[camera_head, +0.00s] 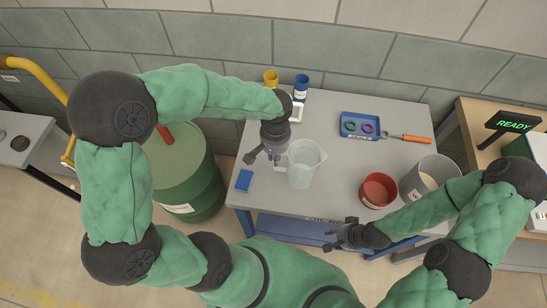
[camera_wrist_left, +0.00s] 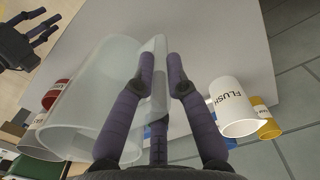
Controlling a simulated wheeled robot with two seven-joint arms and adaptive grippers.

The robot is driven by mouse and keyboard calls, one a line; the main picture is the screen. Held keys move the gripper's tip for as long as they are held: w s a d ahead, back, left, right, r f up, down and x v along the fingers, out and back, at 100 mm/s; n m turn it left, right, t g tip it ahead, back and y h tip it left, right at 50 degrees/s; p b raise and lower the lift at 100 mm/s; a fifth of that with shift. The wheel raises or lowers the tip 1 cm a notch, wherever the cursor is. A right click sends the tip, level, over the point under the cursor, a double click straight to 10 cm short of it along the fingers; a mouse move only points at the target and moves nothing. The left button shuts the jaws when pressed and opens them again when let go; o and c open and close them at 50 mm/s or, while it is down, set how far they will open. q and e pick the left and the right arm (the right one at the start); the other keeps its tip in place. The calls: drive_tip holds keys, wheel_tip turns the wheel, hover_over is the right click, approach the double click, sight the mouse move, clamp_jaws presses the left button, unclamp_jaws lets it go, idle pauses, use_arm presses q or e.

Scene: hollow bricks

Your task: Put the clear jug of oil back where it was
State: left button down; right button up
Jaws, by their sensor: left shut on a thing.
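The clear jug (camera_head: 304,168) is upright at the middle of the grey table, its handle toward the left. My left gripper (camera_head: 266,157) is shut on this handle. In the left wrist view my left gripper (camera_wrist_left: 161,72) has its fingers on both sides of the clear handle, with the jug (camera_wrist_left: 90,100) to the left. I cannot tell whether the jug's base touches the table or hangs just above it. The jug looks pale, and no oil level is clear. My right gripper (camera_head: 342,236) is empty and open, near the table's front edge.
A red pot (camera_head: 378,190) and a grey bucket (camera_head: 425,178) stand at the right. A blue tray (camera_head: 348,122) with rings and an orange-handled tool (camera_head: 412,138) lie behind. Yellow (camera_head: 271,78) and blue (camera_head: 301,84) containers stand at the back. A blue block (camera_head: 244,180) lies front left.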

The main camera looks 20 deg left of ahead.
use_arm(q)
drive_tip(key=w+a+f+b, duration=0.2)
drive_tip(key=w+f, duration=0.1)
drive_tip(key=f, duration=0.5)
drive_tip(key=shift+w+a+f, duration=0.35)
drive_tip(key=shift+w, duration=0.05)
drive_tip(key=shift+f, duration=0.2)
drive_tip(key=c, duration=1.3)
unclamp_jaws()
drive_tip(key=shift+o, duration=0.2)
drive_tip(key=shift+r, duration=0.1)
